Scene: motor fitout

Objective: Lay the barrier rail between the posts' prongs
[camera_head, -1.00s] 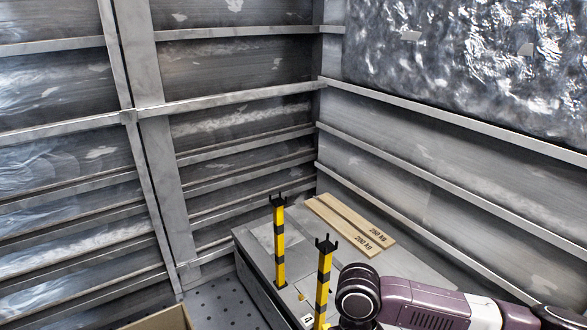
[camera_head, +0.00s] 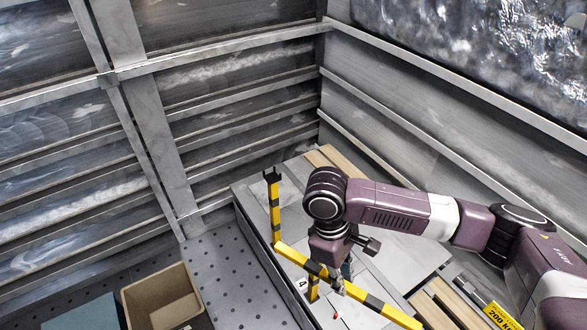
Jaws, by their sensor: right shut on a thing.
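The barrier rail (camera_head: 366,298), striped yellow and black, runs diagonally from near the far post's lower part to the bottom edge of the view. My right gripper (camera_head: 338,284) points down from my purple arm and is shut on the rail near its middle. The far post (camera_head: 274,208) stands upright, with its dark prongs (camera_head: 272,175) empty. A short piece of the near post (camera_head: 313,290) shows below the rail; its prongs are hidden behind my arm and gripper. I cannot tell whether the rail touches either post. My left gripper is out of view.
The posts stand on a grey bench top (camera_head: 245,190) against ribbed metal walls. Wooden boards (camera_head: 345,162) lie behind my right arm. More boards and a yellow 200 kg label (camera_head: 502,316) are at the lower right. An open cardboard box (camera_head: 160,297) stands at the lower left.

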